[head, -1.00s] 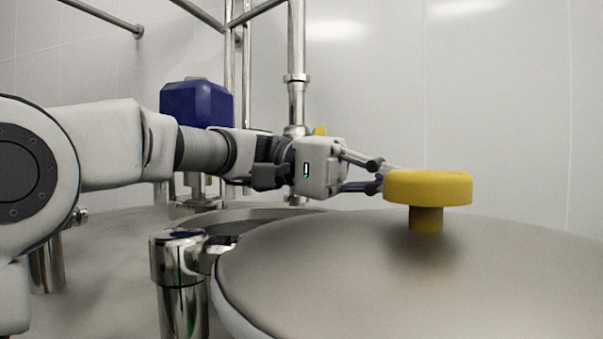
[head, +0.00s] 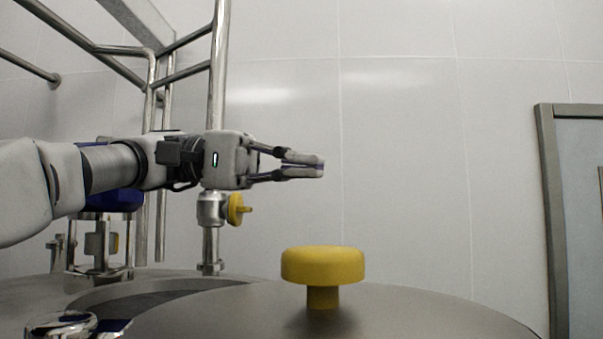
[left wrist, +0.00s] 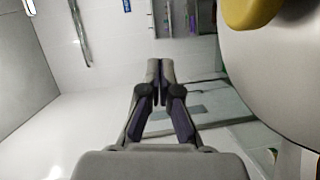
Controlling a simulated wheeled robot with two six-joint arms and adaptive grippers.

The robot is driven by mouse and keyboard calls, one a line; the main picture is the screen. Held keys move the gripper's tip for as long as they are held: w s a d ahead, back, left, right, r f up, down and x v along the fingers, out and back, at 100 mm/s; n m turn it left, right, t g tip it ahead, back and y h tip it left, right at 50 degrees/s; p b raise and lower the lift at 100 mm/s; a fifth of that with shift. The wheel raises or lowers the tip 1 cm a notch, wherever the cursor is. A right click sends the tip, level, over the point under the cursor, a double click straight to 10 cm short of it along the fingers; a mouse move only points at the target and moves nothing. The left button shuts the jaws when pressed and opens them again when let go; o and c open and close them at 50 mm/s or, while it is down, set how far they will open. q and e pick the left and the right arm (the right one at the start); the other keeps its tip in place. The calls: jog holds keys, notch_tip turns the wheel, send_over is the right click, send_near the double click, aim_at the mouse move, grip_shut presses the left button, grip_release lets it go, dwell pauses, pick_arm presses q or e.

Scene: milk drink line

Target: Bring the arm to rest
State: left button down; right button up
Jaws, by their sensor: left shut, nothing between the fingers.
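My left gripper (head: 322,168) is shut and empty in the head view. It is up in the air, above and apart from the yellow knob (head: 323,265) of the round metal lid (head: 420,312). In the left wrist view the gripper's fingers (left wrist: 160,68) are together with nothing between them. The yellow knob shows at the top right of that view (left wrist: 250,12), on the lid (left wrist: 275,65), apart from the fingers. My right gripper is in neither view.
Steel pipes (head: 217,70) rise behind my left arm, with a small yellow valve handle (head: 236,209) on one. A blue housing (head: 112,202) stands behind the arm. A grey-framed panel (head: 550,200) is at the far right. The air right of the gripper is clear.

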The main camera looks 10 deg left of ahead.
aim_at(289, 285)
pick_arm(q)
jog(key=shift+r, duration=0.1)
notch_tip(289, 285, down, 10)
jog(key=shift+f, duration=0.15)
jog(key=shift+w+a+n+t, duration=0.4)
jog(key=shift+w+a+t, duration=0.05)
jog(key=shift+a+t, duration=0.15)
jog(key=shift+w+a+t, duration=0.2)
jog(key=shift+t, duration=0.1)
jog(key=shift+w+a+n, duration=0.15)
jog(key=shift+w+n, duration=0.15)
jog(key=shift+w, duration=0.05)
jog(key=shift+s, duration=0.1)
